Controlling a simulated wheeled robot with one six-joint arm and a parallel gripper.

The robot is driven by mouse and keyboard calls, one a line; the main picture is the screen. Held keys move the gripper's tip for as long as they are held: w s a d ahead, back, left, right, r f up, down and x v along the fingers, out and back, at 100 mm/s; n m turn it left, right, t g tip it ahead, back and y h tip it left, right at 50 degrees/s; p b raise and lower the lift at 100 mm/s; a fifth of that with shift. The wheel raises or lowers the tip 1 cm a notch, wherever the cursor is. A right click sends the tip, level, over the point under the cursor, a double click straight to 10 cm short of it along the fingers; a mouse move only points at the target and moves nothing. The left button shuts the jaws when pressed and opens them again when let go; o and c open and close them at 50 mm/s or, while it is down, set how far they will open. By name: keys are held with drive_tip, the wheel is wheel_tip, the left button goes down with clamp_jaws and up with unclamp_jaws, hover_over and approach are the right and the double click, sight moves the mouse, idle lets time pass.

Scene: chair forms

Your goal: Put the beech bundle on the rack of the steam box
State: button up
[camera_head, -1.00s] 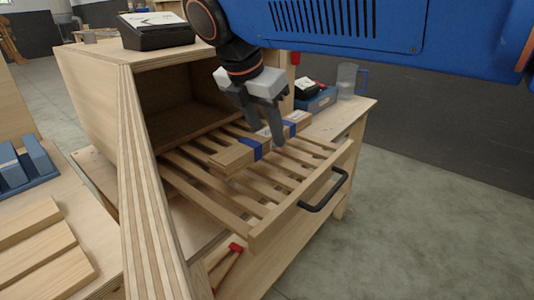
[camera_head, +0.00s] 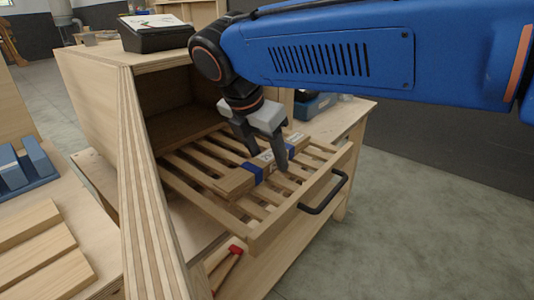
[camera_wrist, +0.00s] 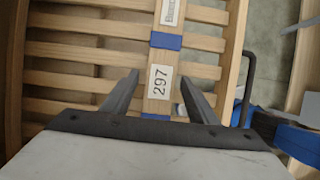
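The beech bundle (camera_head: 262,166), pale strips with blue bands, lies on the slats of the pulled-out rack (camera_head: 262,238) of the steam box (camera_head: 88,85). In the wrist view the bundle (camera_wrist: 159,85) shows a "297" label and runs along the picture, across the slats. My gripper (camera_head: 264,160) is low over the bundle, with one finger on each side. In the wrist view its fingers (camera_wrist: 160,76) are spread wider than the bundle, with a gap showing at the left finger. The bundle's near part is hidden by the gripper body.
A black handle (camera_head: 325,193) is on the rack's front. A black case (camera_head: 155,32) sits on top of the box. A blue bin (camera_head: 315,106) stands on the bench behind the rack. Loose boards (camera_head: 38,245) and a blue holder (camera_head: 25,170) lie at left.

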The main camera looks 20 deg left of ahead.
drive_tip(key=shift+r, duration=0.1)
drive_tip(key=v, duration=1.2)
drive_tip(key=w+d+f+m, duration=0.1)
drive_tip(key=d+f+m, duration=0.3)
drive_tip(key=d, duration=0.5)
drive_tip(key=w+d+f+m+y, duration=0.1)
drive_tip(key=w+d+f+m, duration=0.1)
drive_tip(key=d+m, duration=0.5)
drive_tip(key=w+d+f+m, duration=0.1)
drive_tip(key=d+f+m, duration=0.2)
drive_tip(key=d, duration=0.9)
drive_tip(key=s+d+f+m, duration=0.5)
drive_tip(key=d+f+m, duration=0.3)
drive_tip(key=d+f, duration=0.1)
drive_tip(key=s+d+f+m, duration=0.6)
drive_tip(key=d+f+m, duration=0.3)
drive_tip(key=shift+s+t+y, duration=0.3)
drive_tip(key=shift+t, duration=0.1)
